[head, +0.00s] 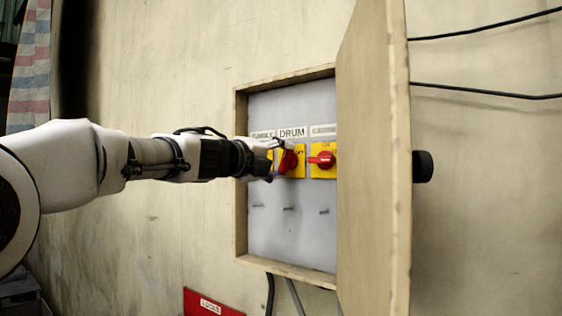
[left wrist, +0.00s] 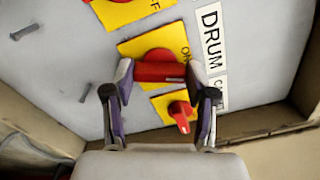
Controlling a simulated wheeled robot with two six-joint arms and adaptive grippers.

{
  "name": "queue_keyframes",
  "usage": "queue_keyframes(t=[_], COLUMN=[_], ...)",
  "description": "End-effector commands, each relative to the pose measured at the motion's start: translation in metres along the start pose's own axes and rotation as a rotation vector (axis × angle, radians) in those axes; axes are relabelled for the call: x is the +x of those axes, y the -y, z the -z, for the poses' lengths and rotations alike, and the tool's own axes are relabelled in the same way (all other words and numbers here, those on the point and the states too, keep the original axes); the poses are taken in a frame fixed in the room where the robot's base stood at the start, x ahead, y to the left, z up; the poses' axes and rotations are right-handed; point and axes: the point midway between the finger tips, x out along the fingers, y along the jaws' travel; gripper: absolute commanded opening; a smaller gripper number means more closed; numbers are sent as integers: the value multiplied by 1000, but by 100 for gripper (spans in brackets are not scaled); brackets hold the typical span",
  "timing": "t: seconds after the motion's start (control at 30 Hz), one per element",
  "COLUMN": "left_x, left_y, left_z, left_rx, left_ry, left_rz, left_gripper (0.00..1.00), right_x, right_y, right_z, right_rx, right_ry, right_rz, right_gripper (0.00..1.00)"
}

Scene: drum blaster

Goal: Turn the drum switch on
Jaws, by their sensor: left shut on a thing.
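The drum switch is a red handle (left wrist: 160,72) on a yellow plate (head: 300,164), under the DRUM label (head: 292,132) in the open box. My left gripper (head: 281,161) is at this switch and partly covers it in the head view. In the left wrist view, my left gripper (left wrist: 160,76) has one finger at each end of the red handle and is shut on it. The handle lies lengthwise from finger to finger, with one end near the word ON on the plate. My right gripper is in neither view.
Another red switch (head: 322,160) is close on the right, its handle sideways; a further yellow plate (head: 269,155) is mostly behind my gripper. The box's wooden door (head: 372,170) stands open at right. Small pegs (head: 289,209) stick out below. A red lockout sign (head: 212,303) is lower left.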

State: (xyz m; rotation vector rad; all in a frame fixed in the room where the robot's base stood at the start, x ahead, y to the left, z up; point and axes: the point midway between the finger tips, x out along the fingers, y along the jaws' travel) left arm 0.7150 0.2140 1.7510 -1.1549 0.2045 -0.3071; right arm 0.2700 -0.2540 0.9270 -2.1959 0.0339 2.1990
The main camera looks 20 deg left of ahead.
Motion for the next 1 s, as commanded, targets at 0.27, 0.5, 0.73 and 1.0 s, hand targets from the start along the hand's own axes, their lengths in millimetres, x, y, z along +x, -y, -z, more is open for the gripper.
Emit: queue_keyframes(t=[0.27, 0.5, 0.73, 1.0], left_x=[0, 0, 0, 0], left_y=[-1, -2, -3, -3], left_z=[-1, 0, 0, 0], left_rx=[-229, -358, -412, -421], left_ry=[2, 2, 1, 1], left_rz=[0, -1, -1, -2], left_gripper=[21, 21, 21, 21], right_x=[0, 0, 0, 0], right_y=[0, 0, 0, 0], right_z=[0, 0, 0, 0], right_rx=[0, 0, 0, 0], right_ry=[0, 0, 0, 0], right_rz=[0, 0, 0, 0], right_gripper=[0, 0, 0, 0])
